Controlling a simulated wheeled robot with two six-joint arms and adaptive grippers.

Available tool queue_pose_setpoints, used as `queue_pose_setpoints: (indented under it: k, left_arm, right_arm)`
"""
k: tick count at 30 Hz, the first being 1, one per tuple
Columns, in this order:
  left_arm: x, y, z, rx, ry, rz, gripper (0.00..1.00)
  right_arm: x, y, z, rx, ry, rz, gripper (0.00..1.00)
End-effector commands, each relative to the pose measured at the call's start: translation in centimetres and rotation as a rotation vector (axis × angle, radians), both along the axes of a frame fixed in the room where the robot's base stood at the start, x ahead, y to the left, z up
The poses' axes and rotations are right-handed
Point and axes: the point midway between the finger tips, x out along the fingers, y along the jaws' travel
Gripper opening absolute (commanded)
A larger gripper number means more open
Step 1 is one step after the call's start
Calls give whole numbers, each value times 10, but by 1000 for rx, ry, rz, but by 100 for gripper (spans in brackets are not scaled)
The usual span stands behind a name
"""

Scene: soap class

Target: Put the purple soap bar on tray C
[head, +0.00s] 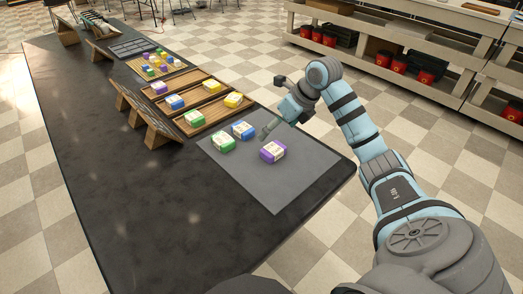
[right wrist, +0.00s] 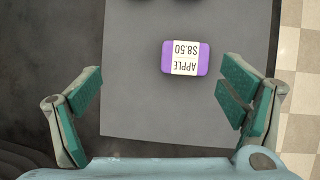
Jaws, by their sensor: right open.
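The purple soap bar (head: 273,151) lies on the grey mat (head: 275,190) near the table's right edge. In the right wrist view the purple soap bar (right wrist: 206,58), with a white label reading APPLE $8.50, lies ahead of the fingers, right of centre. My right gripper (head: 268,129) is above the mat, open and empty, with its fingers (right wrist: 162,90) wide apart. Wooden trays (head: 218,118) stand behind the mat; I cannot read which is tray C. My left gripper is not in view.
A green soap (head: 222,142) and a blue soap (head: 243,130) lie on the mat left of the purple bar. Wooden stands (head: 150,117) line the trays' left side. Several soaps sit on a board (head: 140,67) farther back. The table's near left is clear.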

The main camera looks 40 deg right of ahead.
Motion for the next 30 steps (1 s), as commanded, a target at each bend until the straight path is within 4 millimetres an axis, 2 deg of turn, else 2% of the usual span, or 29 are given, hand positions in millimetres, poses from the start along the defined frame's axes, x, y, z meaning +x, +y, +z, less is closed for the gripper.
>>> queue_pose_setpoints:
  k: [1,4,12,17,21,25,30]
  left_arm:
    - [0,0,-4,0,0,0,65]
    - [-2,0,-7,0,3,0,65]
    - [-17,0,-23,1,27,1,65]
    - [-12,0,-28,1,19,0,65]
    - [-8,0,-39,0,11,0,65]
    - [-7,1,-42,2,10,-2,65]
    - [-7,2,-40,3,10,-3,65]
  right_arm:
    - [-9,-19,0,-47,48,-38,90]
    - [-15,-33,-10,-85,100,-73,90]
    - [10,-30,-74,-83,100,-70,90]
    - [19,-29,-92,-83,100,-69,90]
    - [34,-28,-117,-81,100,-69,90]
    - [39,-28,-130,-85,98,-69,90]
    - [40,-28,-129,-85,98,-68,90]
